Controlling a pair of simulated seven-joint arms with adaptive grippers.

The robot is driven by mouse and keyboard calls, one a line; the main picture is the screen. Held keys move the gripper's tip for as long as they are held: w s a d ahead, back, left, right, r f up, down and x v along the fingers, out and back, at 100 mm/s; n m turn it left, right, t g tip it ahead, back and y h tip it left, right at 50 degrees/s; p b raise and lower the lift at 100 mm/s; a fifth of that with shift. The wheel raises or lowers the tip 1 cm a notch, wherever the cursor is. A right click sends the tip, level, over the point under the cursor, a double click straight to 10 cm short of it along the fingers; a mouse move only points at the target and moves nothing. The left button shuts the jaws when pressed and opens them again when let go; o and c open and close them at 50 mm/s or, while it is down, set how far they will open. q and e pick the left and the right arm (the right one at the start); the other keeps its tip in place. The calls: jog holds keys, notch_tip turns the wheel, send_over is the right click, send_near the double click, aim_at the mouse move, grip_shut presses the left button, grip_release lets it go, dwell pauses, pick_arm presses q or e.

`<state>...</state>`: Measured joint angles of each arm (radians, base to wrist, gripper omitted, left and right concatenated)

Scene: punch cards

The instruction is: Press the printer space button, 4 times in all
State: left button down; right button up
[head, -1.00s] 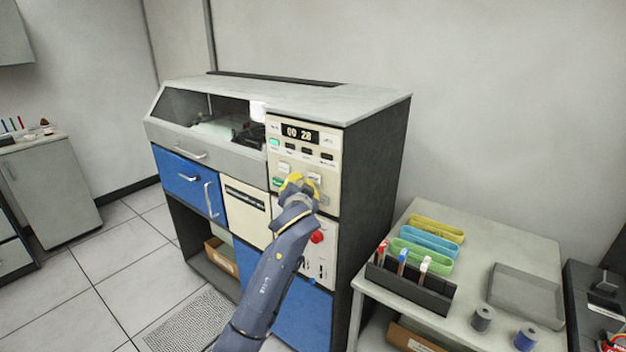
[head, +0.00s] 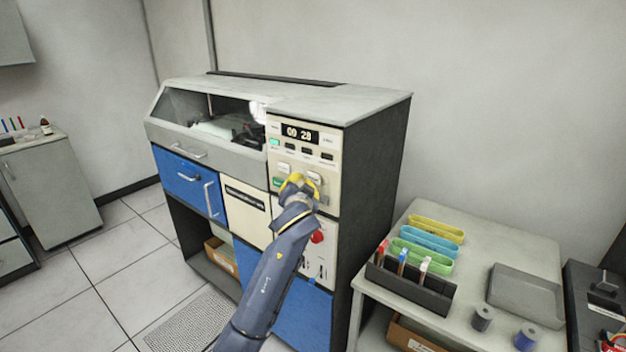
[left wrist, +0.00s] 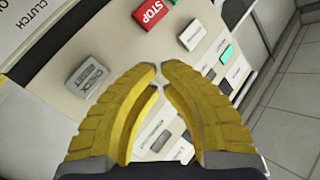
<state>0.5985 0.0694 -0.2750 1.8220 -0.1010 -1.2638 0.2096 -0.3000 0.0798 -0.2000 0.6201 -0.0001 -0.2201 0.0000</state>
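The cream control panel (head: 331,139) is on the front of a large grey and blue machine, with a dark display (head: 300,134) above rows of keys. My left gripper (head: 297,180), yellow-fingered, is in front of the panel's lower keys and hides some of them. In the left wrist view its fingertips (left wrist: 160,66) come together with nothing between them. Around them show a grey "CHECK RESET" button (left wrist: 88,79), a red "STOP" button (left wrist: 151,12), a white button (left wrist: 192,35) and a green button (left wrist: 227,54). No printer space label is readable. Contact cannot be told.
A red knob (head: 317,237) is on the panel below the gripper. To the right, a table (head: 518,245) holds coloured trays (head: 430,241), a dark rack (head: 410,288) with markers, a grey tray (head: 527,292) and two spools. The floor at left is clear.

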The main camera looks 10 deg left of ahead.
pick_arm(q)
jog(key=shift+w+d, duration=0.1)
jog(key=shift+w+d, duration=0.1)
jog(key=shift+w, duration=0.15)
jog(key=shift+w+d, duration=0.1)
jog(key=shift+w, duration=0.3)
dwell(0.9)
jog(key=shift+s, duration=0.15)
jog(key=shift+s+a, duration=0.25)
jog(key=shift+s, duration=0.4)
dwell(0.3)
jog(key=shift+s+a, duration=0.35)
jog(key=shift+s, duration=0.4)
jog(key=shift+s+a, duration=0.3)
jog(key=shift+s, duration=0.5)
jog(key=shift+s+a, duration=0.35)
jog(key=shift+s, duration=0.4)
dwell(0.5)
